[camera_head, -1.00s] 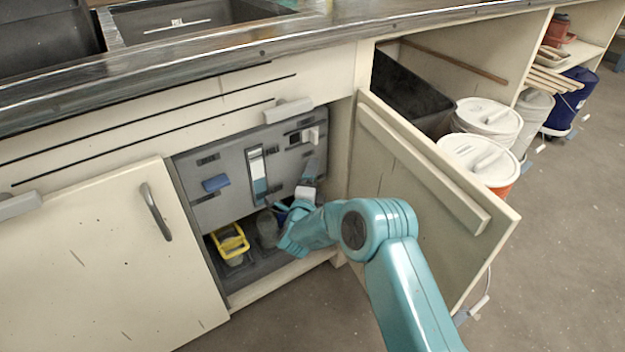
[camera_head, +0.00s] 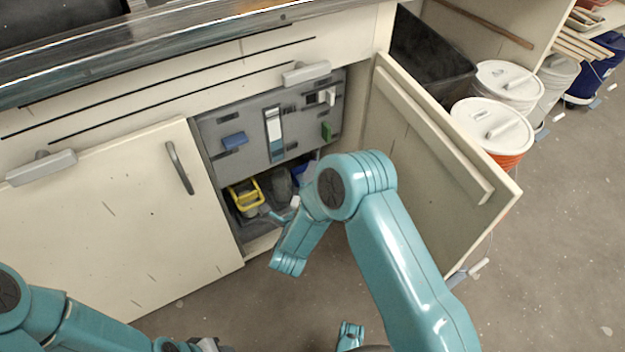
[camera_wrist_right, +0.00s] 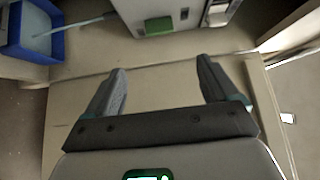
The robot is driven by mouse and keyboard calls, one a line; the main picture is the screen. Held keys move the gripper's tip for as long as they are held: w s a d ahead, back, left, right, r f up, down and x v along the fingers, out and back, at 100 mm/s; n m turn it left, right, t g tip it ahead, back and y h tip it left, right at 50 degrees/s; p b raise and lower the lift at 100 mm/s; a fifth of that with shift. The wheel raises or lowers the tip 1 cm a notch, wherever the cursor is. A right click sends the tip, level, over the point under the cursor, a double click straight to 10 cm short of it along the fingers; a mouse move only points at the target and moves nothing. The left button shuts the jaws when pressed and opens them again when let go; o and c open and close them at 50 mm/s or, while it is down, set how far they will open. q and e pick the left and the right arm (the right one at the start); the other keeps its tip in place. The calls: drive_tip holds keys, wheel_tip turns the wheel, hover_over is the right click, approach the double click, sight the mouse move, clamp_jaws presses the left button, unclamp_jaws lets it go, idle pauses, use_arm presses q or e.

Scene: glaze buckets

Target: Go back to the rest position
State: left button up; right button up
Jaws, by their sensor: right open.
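My right arm crosses the middle of the head view, its elbow in front of the open cabinet. In the right wrist view my right gripper (camera_wrist_right: 162,72) is open, with nothing between its fingers. It faces the cabinet's grey panel, whose green piece (camera_wrist_right: 158,26) shows ahead of the fingers and apart from them. The green piece also shows on the panel's right side in the head view (camera_head: 327,131). In the head view the right gripper is largely hidden by its forearm. My left arm shows at the bottom left; its gripper end is cut off by the lower edge.
The cabinet door (camera_head: 430,150) stands open on the right, close to my right arm. A yellow caddy (camera_head: 246,196) sits inside the cabinet. A blue bin (camera_wrist_right: 32,32) shows in the wrist view. White-lidded buckets (camera_head: 492,127) stand beyond the door. Floor in front is open.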

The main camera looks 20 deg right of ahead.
idle(0.5)
drive_tip(key=s+d+f+g, duration=0.1)
drive_tip(key=s+d+g, duration=0.1)
drive_tip(key=d, duration=0.6)
drive_tip(key=s+a+f+n+g+y, duration=0.2)
drive_tip(key=s+f+n+y, duration=0.25)
drive_tip(key=f, duration=0.25)
drive_tip(key=s+a+f+n+g+y, duration=0.45)
drive_tip(key=s+a+n, duration=0.25)
drive_tip(key=s+n, duration=0.25)
drive_tip(key=s+a+f+n+g+y, duration=0.5)
drive_tip(key=s+n, duration=0.3)
drive_tip(key=s, duration=0.3)
use_arm(q)
wheel_tip(320, 180, up, 32)
drive_tip(key=s+d+p, duration=0.1)
drive_tip(key=p, duration=3.1)
drive_tip(key=shift+f, duration=0.15)
use_arm(e)
wheel_tip(320, 180, up, 33)
drive_tip(key=s+a+n, duration=0.1)
drive_tip(key=a, duration=0.1)
drive_tip(key=shift+s+g+y, duration=0.25)
drive_tip(key=shift+g+y, duration=0.05)
drive_tip(key=shift+g, duration=0.15)
use_arm(q)
drive_tip(key=shift+f, duration=0.15)
use_arm(e)
drive_tip(key=shift+a, duration=0.1)
